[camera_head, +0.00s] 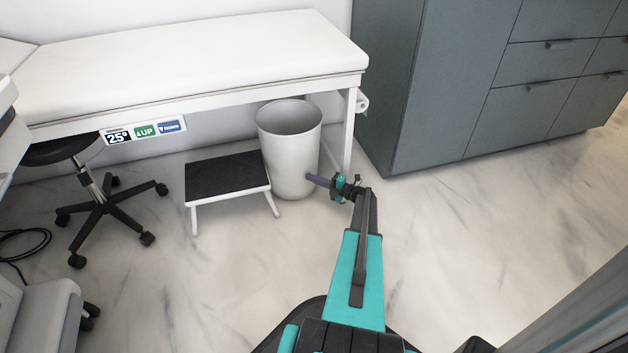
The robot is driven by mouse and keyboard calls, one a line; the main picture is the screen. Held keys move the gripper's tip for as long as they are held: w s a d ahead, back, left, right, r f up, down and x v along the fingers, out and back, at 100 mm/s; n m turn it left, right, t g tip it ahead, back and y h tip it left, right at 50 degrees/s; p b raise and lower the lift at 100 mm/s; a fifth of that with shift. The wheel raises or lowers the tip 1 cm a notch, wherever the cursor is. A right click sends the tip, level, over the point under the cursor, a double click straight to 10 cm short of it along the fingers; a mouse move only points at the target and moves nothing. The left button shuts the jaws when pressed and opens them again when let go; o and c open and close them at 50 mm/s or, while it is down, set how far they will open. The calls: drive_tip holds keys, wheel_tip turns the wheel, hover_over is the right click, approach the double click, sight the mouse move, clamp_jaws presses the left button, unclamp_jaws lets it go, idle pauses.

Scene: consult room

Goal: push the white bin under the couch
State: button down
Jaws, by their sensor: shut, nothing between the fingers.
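The white bin (288,150) is a tall, open-topped round bin. It stands upright on the floor at the front right end of the couch, beside its right leg. Its upper rim overlaps the couch's front edge in the picture. The couch (190,62) is a white padded exam couch on a white frame. My gripper (318,180) is shut and empty. Its tip points left at the lower right side of the bin and appears to touch it, though a small gap cannot be ruled out.
A step stool (228,176) with a black top stands just left of the bin. A black wheeled stool (100,195) is further left. Grey cabinets (450,90) stand at the right. The couch leg (348,130) is just right of the bin. The marble floor in front is clear.

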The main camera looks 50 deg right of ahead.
drive_tip(key=shift+a+r, duration=0.1)
drive_tip(key=shift+r, duration=0.05)
drive_tip(key=s+p, duration=0.6)
drive_tip(key=s, duration=0.7)
drive_tip(key=shift+d, duration=0.2)
